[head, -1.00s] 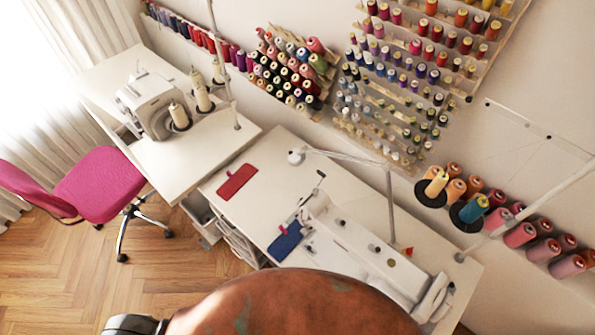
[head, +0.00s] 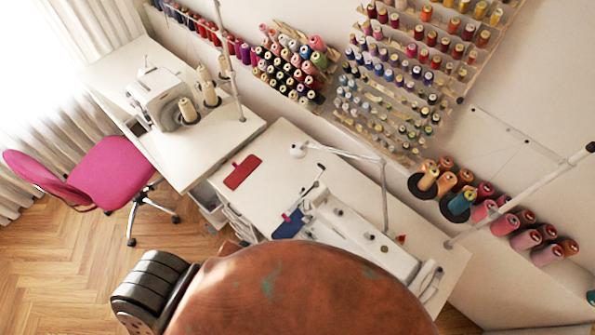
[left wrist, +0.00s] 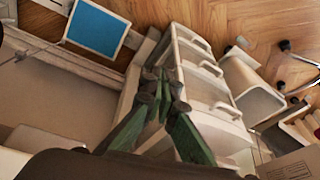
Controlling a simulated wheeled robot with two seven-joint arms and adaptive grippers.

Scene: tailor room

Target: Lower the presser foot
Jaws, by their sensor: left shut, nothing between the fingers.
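The white sewing machine (head: 352,232) lies along the front of the right-hand table (head: 285,160) in the head view. Its needle end is beside a dark blue cloth (head: 290,224). The presser foot is too small and too hidden to make out. My brown arm covers the lower front of the machine. My left gripper (left wrist: 163,82) shows in the left wrist view with its green and dark fingers together and empty. It is over white drawers (left wrist: 205,75), and the machine cannot be identified there. My right gripper is in neither view.
A second machine (head: 160,98) stands on the left table. A pink chair (head: 110,175) is at left. Thread spools (head: 500,225) line the wall. A blue panel (left wrist: 97,25) lies low down.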

